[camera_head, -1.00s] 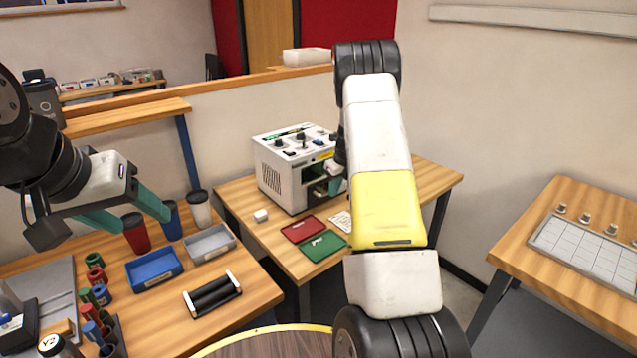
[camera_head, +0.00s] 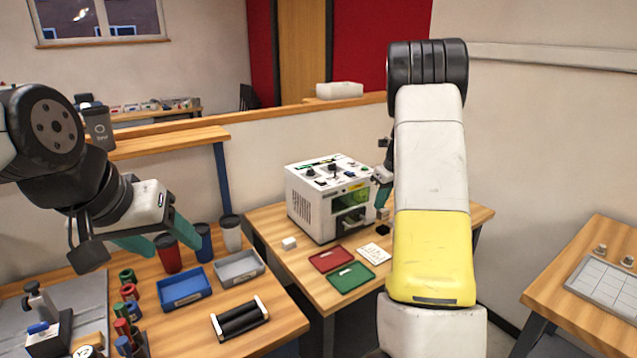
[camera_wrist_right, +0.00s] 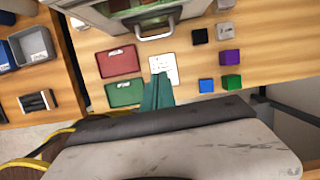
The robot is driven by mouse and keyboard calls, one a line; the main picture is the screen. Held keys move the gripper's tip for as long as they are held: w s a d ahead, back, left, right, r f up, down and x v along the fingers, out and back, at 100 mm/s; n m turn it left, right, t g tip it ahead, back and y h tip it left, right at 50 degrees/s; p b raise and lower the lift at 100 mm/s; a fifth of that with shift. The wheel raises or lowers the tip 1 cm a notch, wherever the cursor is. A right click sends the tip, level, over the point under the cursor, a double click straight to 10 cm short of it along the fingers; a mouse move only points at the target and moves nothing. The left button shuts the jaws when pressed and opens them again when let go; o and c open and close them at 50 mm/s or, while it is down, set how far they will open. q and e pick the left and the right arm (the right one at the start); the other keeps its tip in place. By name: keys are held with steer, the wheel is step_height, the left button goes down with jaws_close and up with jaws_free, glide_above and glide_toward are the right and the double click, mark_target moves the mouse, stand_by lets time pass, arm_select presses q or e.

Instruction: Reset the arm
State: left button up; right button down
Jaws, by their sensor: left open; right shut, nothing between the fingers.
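My right arm (camera_head: 432,200) reaches forward on the right of the head view and hides part of the middle table. Its gripper (camera_head: 383,190) shows only partly, at the right side of the laser marker (camera_head: 328,198). In the right wrist view the teal fingers of my right gripper (camera_wrist_right: 157,93) are together with nothing between them, above the table by a white card (camera_wrist_right: 163,66). My left gripper (camera_head: 150,243) hangs over the left table, fingers apart and empty, near the dark red cup (camera_head: 168,254).
The middle table holds a red tray (camera_head: 331,259), a green tray (camera_head: 351,278) and small cubes, among them a purple cube (camera_wrist_right: 230,57). The left table has a blue bin (camera_head: 184,289), a grey bin (camera_head: 238,267) and a black roller stand (camera_head: 240,319). Another table stands at the right.

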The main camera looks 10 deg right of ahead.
steer(key=s+a+r+n+t+y, duration=0.1)
steer(key=s+a+r+n+t, duration=0.1)
steer(key=s+a+r+n, duration=1.35)
steer(key=s+a+n, duration=0.2)
steer(key=s+n, duration=0.5)
steer(key=s+a+r+n+t, duration=0.1)
steer(key=s+a+n, duration=0.1)
steer(key=s+n, duration=0.7)
steer(key=shift+s+a, duration=0.4)
steer(key=shift+s, duration=0.8)
